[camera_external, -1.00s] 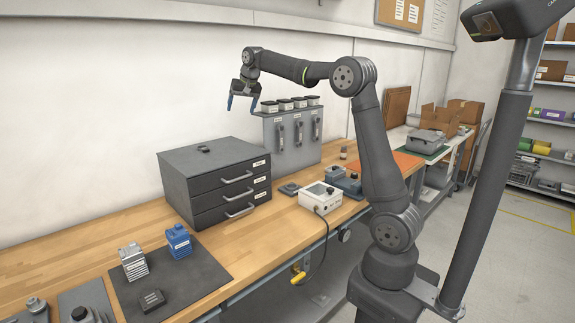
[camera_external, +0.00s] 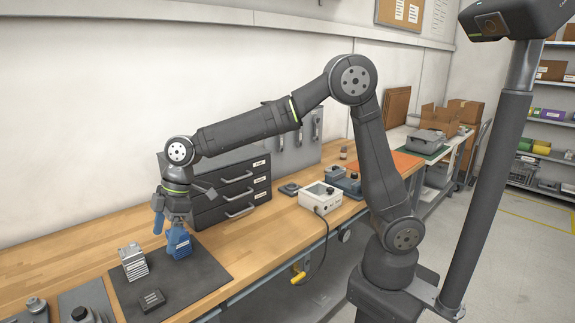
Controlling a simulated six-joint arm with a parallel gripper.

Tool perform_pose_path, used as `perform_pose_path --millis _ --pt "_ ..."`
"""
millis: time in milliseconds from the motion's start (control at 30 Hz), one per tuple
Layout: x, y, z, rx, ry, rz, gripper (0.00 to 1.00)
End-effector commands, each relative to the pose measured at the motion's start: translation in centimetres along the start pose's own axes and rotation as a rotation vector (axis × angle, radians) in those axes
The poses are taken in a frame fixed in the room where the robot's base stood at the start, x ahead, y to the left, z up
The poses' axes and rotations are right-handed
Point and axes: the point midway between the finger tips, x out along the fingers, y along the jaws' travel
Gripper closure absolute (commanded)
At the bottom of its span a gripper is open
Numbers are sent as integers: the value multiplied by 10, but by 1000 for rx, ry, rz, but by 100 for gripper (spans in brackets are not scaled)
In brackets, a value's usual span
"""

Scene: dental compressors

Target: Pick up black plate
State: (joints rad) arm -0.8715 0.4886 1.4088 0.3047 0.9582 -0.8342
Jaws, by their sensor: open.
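A small flat black block (camera_external: 152,299), which looks like the black plate, lies near the front of the dark mat (camera_external: 205,281). A silver finned block (camera_external: 133,262) stands behind it on the mat. A blue finned block (camera_external: 181,246) stands to the right of the silver one. My gripper (camera_external: 166,233) is open, with blue fingers pointing down. It is over the back of the mat, apart from the black block. Its right finger overlaps the blue block in the picture; I cannot tell whether they touch.
A dark drawer cabinet (camera_external: 236,193) stands behind my gripper, partly hidden by my arm. Grey plates with metal parts (camera_external: 84,304) lie left of the mat. A white control box (camera_external: 320,198) is to the right. Bare wooden bench (camera_external: 240,235) lies between mat and box.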

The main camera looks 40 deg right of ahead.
Motion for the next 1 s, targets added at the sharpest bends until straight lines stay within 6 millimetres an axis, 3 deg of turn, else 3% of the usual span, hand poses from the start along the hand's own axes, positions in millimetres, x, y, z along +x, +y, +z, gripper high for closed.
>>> perform_pose_path --millis 500,867,1000 --pt "100 -1 1 -6 -3 -4 24" --pt "131 2 2 -4 -2 -2 24" --pt "151 7 5 -4 -2 -3 24"
